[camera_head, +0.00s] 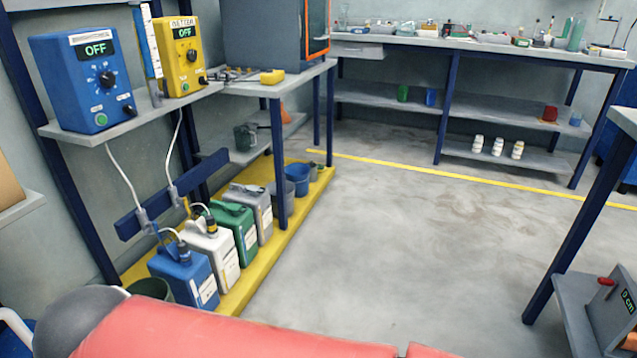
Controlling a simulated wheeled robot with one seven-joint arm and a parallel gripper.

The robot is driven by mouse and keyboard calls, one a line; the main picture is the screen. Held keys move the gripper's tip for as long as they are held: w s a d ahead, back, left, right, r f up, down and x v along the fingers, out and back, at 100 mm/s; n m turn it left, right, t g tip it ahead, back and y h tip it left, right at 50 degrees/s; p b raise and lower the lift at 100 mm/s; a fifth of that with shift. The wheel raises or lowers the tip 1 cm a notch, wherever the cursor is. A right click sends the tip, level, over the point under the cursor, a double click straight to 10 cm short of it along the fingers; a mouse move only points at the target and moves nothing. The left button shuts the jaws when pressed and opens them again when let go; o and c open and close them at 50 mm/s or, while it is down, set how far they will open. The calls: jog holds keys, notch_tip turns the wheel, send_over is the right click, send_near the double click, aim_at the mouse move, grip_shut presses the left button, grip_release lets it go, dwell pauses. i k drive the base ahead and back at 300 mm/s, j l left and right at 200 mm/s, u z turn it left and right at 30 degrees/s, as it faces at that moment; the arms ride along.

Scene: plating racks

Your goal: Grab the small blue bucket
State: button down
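A small blue bucket (297,180) stands on the yellow floor platform (262,258), toward its far end. It looks upright, and its open top faces up. A dark blue shelf post stands just in front of it on the left. A grey bucket (282,197) is close to it on the near side, and a smaller grey bucket (313,172) is on its far side.
Blue, white, green and grey jerrycans (237,232) line the platform nearer me. A shelf with blue and yellow control boxes (85,80) overhangs the left. A bench (470,45) spans the back. The concrete floor (390,240) right of the platform is clear.

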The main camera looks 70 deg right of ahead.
aim_at(297, 173)
jog(key=z, duration=2.25)
jog(key=i+z, duration=0.15)
jog(key=i, duration=0.45)
jog(key=i+z, duration=0.15)
jog(key=i, duration=0.45)
jog(key=i+z, duration=0.1)
jog(key=i, duration=0.55)
jog(key=i+j+z, duration=0.15)
jog(key=i, duration=0.45)
jog(key=i+j+z, duration=0.15)
jog(key=i, duration=0.45)
